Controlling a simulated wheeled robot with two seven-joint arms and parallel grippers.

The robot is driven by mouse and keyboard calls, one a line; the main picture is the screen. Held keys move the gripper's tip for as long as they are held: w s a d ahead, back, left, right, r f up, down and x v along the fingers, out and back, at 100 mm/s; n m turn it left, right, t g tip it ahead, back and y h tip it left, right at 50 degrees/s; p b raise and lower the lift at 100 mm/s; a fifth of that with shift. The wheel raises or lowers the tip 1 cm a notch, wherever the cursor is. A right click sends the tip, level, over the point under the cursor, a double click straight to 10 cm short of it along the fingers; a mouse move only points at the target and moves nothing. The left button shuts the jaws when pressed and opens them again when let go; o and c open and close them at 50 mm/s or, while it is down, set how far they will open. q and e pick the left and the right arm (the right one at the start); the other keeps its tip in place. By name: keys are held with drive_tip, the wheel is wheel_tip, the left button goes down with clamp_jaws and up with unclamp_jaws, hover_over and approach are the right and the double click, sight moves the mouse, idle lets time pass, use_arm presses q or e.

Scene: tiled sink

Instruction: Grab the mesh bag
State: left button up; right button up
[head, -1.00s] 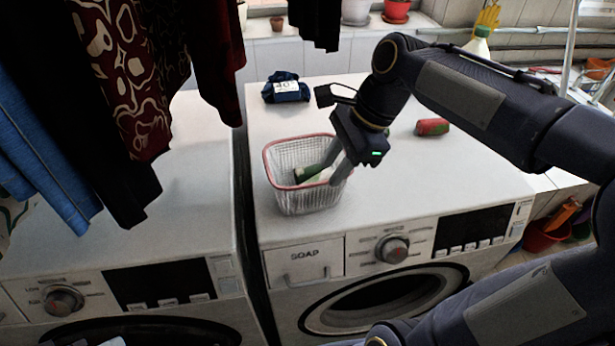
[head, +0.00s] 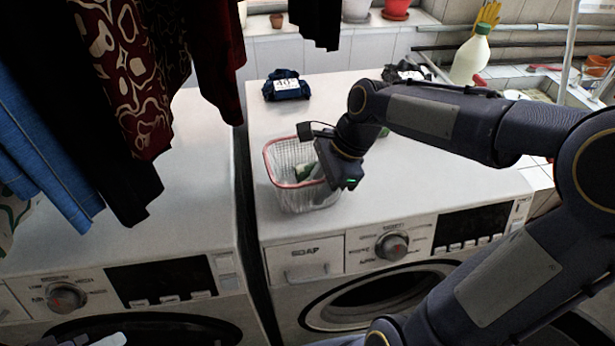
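No bag is clearly recognisable as mesh. A folded dark blue bundle with a white label (head: 286,86) lies at the back of the right washing machine, and a dark grey bundle with a white label (head: 408,72) lies behind my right arm. A white mesh-walled basket with a red rim (head: 283,158) stands near the machine's front and holds a green and white item (head: 304,172). My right gripper (head: 325,165) is over the basket's right side; its fingers are largely hidden, so its opening is unclear. Grey tips, apparently my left gripper (head: 95,341), barely show at the bottom edge.
The right washing machine top (head: 270,122) has free room around the basket. Hanging clothes (head: 120,80) fill the upper left. A white bottle with a green cap (head: 470,60) stands at the back right. A dark gap separates the two machines.

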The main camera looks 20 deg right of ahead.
drive_tip(key=shift+f, duration=0.2)
idle(0.3)
clamp_jaws()
